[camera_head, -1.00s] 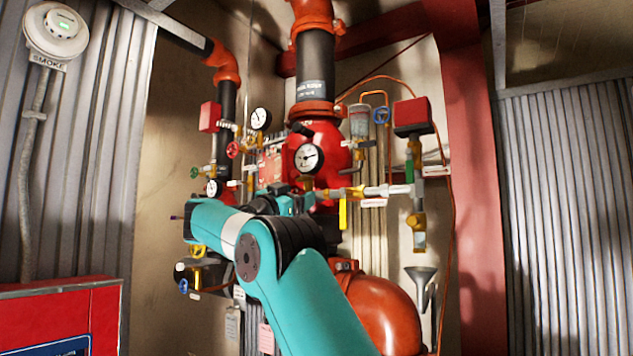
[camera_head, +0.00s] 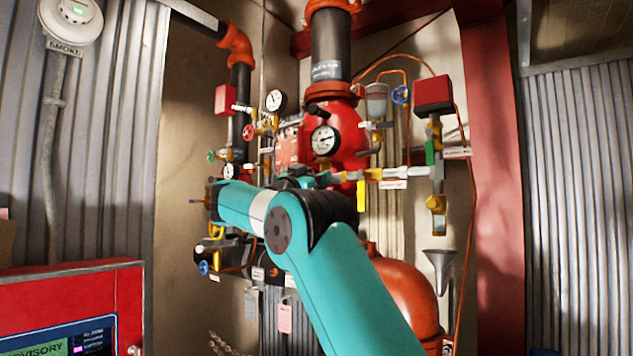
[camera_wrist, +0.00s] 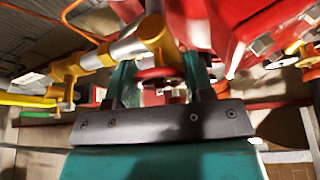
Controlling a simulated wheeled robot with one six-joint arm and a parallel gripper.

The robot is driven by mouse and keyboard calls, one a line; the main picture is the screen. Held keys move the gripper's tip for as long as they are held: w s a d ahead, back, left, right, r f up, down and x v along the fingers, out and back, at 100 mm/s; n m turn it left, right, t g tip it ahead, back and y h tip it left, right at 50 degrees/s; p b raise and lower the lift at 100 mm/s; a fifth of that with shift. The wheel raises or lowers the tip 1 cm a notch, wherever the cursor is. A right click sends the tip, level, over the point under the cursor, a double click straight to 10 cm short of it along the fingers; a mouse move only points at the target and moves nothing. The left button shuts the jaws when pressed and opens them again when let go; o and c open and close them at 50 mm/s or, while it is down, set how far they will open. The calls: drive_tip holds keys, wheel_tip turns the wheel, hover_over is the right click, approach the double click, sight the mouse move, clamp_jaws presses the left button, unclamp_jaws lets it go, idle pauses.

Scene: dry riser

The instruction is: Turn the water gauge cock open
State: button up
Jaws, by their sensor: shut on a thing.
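A round white dial gauge (camera_head: 325,140) is on the front of the red valve body (camera_head: 345,118) in the head view. My gripper (camera_head: 314,181) is just below this gauge, mostly hidden by my own arm. In the wrist view, my gripper (camera_wrist: 158,80) has its two teal fingers on either side of a small red handle (camera_wrist: 160,75) and is shut on it. This handle appears to be the water gauge cock's. The cock's body is hidden in the head view, so how far it is turned cannot be told.
A brass and silver pipe (camera_wrist: 125,47) runs close beside my fingers, with the red valve body (camera_wrist: 215,25) on the other side. A yellow lever (camera_head: 361,195) hangs right of my gripper. Small gauges and valves crowd the left. A funnel (camera_head: 438,262) is at lower right.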

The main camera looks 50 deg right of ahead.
drive_tip(key=o, duration=0.9)
drive_tip(key=shift+o, duration=0.2)
drive_tip(key=b+v, duration=1.6)
drive_tip(key=v, duration=0.1)
drive_tip(key=shift+a, duration=0.2)
